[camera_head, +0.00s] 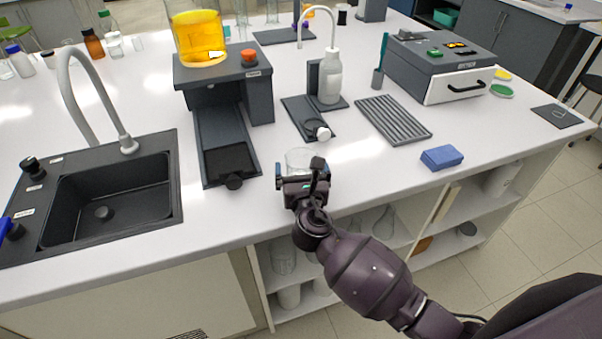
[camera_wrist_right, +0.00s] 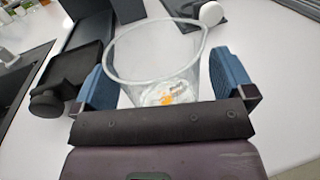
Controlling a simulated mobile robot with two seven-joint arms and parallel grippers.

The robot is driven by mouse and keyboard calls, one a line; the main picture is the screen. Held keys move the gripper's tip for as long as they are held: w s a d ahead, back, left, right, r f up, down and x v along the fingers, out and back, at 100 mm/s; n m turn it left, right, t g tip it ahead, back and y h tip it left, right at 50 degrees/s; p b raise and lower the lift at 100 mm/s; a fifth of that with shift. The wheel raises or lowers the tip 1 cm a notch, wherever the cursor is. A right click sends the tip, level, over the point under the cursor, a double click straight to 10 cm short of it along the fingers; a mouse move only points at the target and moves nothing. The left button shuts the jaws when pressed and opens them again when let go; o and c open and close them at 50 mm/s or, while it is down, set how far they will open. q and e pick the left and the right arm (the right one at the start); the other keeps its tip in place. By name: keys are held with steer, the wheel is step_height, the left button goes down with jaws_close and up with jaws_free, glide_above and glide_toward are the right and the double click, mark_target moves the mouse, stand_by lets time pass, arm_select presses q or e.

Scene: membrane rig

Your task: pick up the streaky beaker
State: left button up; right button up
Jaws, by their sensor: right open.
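The streaky beaker (camera_head: 299,157) is a clear glass beaker standing upright near the front edge of the white counter. In the right wrist view the beaker (camera_wrist_right: 155,66) shows a wide open rim, with whitish marks and an orange spot low down. My right gripper (camera_head: 302,178) is open, with its blue-padded fingers either side of the beaker. The right wrist view shows the gripper (camera_wrist_right: 166,82) with gaps between the glass and both fingers, the left gap narrower. In the head view the gripper hides the beaker's lower part.
A dark stand with a black tray (camera_head: 230,160) is left of the beaker, near the left finger. Behind are a small dark stand (camera_head: 300,112) and a wash bottle (camera_head: 330,80). A grey ribbed rack (camera_head: 393,119) and blue sponge (camera_head: 441,157) lie right. A sink (camera_head: 110,205) is far left.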

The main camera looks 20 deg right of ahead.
steer(key=shift+w, duration=0.1)
steer(key=c, duration=1)
steer(key=shift+r, duration=0.2)
